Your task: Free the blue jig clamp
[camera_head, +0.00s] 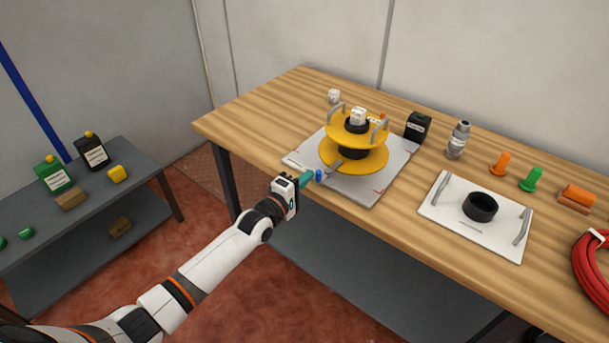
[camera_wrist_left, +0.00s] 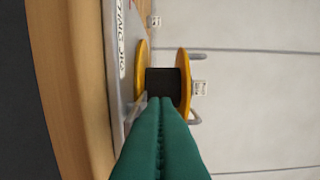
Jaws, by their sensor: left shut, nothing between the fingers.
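The blue jig clamp (camera_head: 319,175) shows as a small blue knob at the front left edge of the grey jig plate (camera_head: 365,190). A grey lever (camera_head: 334,165) lies just behind it, close to the lower yellow disc. My left gripper (camera_head: 309,177) has its teal fingers shut and empty, with their tips right beside the blue knob; I cannot tell whether they touch. In the left wrist view the shut fingers (camera_wrist_left: 160,105) point toward the yellow dispenser (camera_wrist_left: 183,85), and the blue knob is not visible there. My right gripper is out of view.
The yellow dispenser (camera_head: 352,160) stands on the jig plate. A black box (camera_head: 417,126), a grey bottle (camera_head: 458,140) and a white tray (camera_head: 450,215) with a black ring (camera_head: 480,207) are to the right. A low grey shelf (camera_head: 90,210) stands left.

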